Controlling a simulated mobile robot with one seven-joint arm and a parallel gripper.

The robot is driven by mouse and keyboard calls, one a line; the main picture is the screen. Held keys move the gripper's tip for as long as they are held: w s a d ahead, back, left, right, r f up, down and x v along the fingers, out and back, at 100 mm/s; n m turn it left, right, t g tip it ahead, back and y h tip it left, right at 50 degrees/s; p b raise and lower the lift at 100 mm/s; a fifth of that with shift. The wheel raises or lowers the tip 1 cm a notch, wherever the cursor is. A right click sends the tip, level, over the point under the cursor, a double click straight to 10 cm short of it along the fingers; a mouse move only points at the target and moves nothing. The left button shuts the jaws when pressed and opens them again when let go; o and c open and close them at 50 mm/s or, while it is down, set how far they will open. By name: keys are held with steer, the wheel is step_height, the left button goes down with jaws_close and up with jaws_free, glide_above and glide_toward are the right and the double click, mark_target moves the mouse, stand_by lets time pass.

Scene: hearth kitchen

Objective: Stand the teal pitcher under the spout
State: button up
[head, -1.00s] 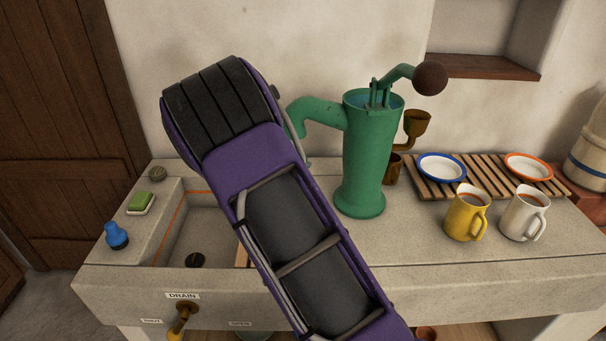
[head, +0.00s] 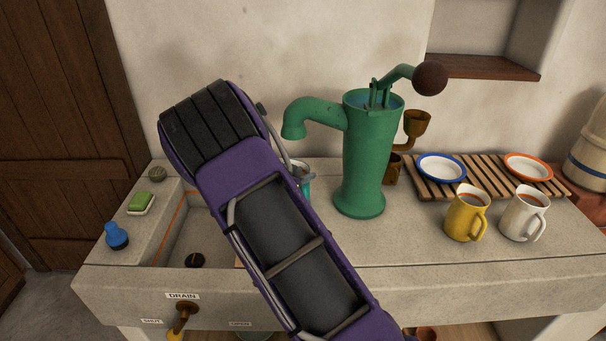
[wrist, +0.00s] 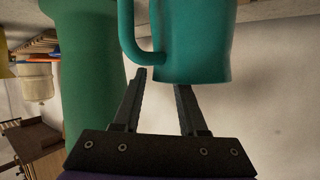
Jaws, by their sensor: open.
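The teal pitcher (head: 304,186) shows only in part in the head view, behind my arm and below the spout (head: 294,127) of the green pump (head: 364,165). I cannot tell whether it is exactly in line with the spout. In the wrist view the pitcher (wrist: 198,40) fills the top centre, with its handle (wrist: 126,35) on the left. My gripper (wrist: 161,80) is open and empty, its fingertips close to the pitcher and the handle's end. I cannot tell whether they touch. The head view hides my gripper behind my arm.
A yellow mug (head: 464,217) and a white mug (head: 522,219) stand right of the pump, before a slatted rack (head: 480,187) with two plates.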

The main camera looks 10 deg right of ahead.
steer(key=shift+s+a, duration=0.1)
steer(key=v, duration=1.1)
steer(key=shift+s+a+r, duration=0.25)
